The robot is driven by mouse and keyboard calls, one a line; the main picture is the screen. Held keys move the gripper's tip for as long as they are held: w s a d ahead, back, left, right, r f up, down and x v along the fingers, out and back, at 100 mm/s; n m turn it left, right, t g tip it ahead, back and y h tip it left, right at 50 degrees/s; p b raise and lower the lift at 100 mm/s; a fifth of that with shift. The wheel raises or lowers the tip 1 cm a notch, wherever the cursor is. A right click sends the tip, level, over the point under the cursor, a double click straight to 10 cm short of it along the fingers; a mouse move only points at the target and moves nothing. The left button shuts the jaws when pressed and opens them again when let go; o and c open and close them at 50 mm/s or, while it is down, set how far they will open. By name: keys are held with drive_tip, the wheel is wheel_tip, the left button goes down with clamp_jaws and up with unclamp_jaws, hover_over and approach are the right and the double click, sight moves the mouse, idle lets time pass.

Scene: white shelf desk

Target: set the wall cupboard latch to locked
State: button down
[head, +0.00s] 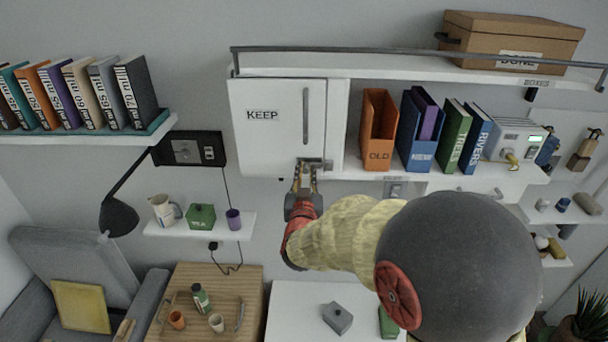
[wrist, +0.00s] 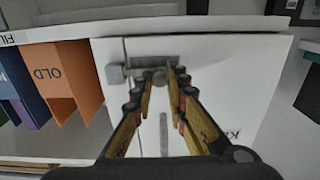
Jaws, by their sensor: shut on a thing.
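The white wall cupboard (head: 265,140) has a shut door marked KEEP with a vertical grey handle (head: 306,115). Its small grey latch (head: 318,162) sits at the door's lower right edge. The latch (wrist: 153,60) also shows in the wrist view, as a bar with a knob and a square block (wrist: 115,73) beside it. My gripper (head: 305,166) reaches up to the latch from below. In the wrist view my gripper (wrist: 159,74) has its fingertips shut on the latch knob. The fingers partly hide the knob, so I cannot tell exactly how far the bar reaches into the block.
An orange OLD file holder (head: 378,140) and blue file holders (head: 415,150) stand on the shelf right of the cupboard. A metal rail (head: 400,50) runs above. A small shelf (head: 200,229) with a mug and green box hangs at lower left.

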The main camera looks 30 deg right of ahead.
drive_tip(key=shift+s+d+b, duration=0.65)
drive_tip(key=shift+s+d, duration=0.05)
drive_tip(key=shift+d, duration=0.25)
drive_tip(key=c, duration=1.7)
unclamp_jaws()
drive_tip(key=shift+d, duration=0.15)
drive_tip(key=shift+c, duration=0.2)
drive_tip(key=shift+s, duration=0.1)
drive_tip(key=v, duration=1.2)
